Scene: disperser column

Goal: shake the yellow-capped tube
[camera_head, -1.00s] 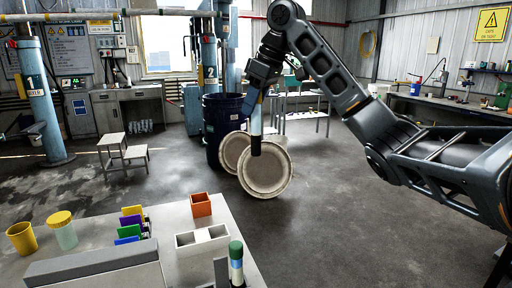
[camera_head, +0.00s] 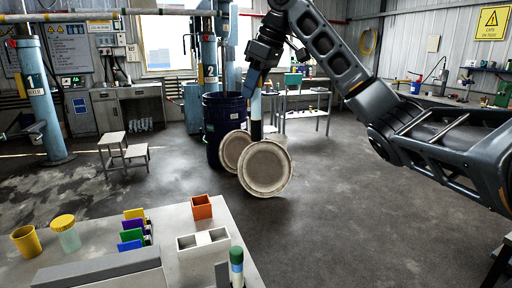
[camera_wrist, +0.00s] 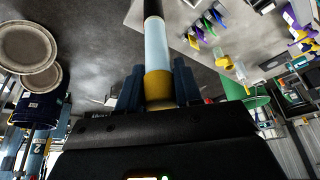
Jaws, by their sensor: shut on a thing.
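My gripper (camera_head: 258,82) is up in the air beyond the table, pointing down. It is shut on the yellow-capped tube. In the wrist view the yellow cap (camera_wrist: 158,84) sits between the two dark fingers (camera_wrist: 158,88), and the pale blue body (camera_wrist: 156,45) with a black end stretches away from them.
On the table (camera_head: 205,262) at lower left stand a green-capped tube (camera_head: 237,268), an orange box (camera_head: 202,207), a white divided box (camera_head: 203,240), coloured slabs (camera_head: 132,230), a yellow-lidded jar (camera_head: 66,236) and a yellow cup (camera_head: 25,240). A dark blue barrel (camera_head: 222,125) and round discs (camera_head: 265,168) stand behind the tube.

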